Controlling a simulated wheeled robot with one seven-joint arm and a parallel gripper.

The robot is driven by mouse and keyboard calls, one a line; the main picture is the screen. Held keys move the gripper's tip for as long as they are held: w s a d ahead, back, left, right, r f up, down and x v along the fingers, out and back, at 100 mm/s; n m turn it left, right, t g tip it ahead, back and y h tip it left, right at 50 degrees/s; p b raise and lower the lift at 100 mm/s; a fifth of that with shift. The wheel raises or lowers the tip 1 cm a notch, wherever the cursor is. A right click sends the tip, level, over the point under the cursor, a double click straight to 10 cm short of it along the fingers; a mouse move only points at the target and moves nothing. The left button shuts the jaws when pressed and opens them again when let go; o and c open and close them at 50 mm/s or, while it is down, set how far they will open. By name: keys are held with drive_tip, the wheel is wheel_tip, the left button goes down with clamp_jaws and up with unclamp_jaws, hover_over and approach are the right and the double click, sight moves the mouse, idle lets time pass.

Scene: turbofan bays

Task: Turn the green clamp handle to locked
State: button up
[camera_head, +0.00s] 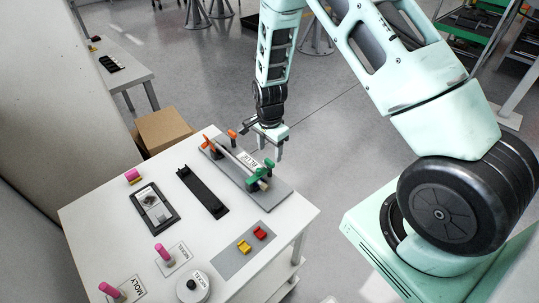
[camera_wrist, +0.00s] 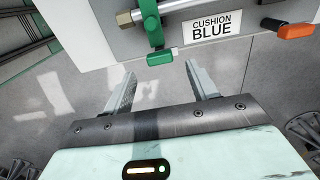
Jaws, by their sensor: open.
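The green clamp (camera_head: 253,180) stands at the near right end of a grey fixture plate (camera_head: 283,189) on the white table, gripping a pale rod (camera_head: 241,160). In the wrist view the green clamp handle (camera_wrist: 152,25) crosses the metal rod end, with a green tab (camera_wrist: 160,57) at the plate's edge. My gripper (camera_head: 267,151) is open and empty, its fingers pointing down near the plate's far right edge. In the wrist view my gripper (camera_wrist: 161,78) has a finger on either side of the tab's line, apart from it. Whether the handle is locked cannot be told.
An orange clamp (camera_head: 208,143) and an orange-tipped lever (camera_wrist: 295,31) are on the same plate. A "CUSHION BLUE" label (camera_wrist: 216,26) lies beside the rod. A black tray (camera_head: 202,192), red and yellow blocks (camera_head: 251,240) and pink-topped pegs (camera_head: 162,252) occupy the table.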

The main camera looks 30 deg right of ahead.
sight(269, 161)
drive_tip(key=shift+f+p, duration=0.6)
drive_tip(key=shift+f, duration=1.7)
drive_tip(key=c, duration=1)
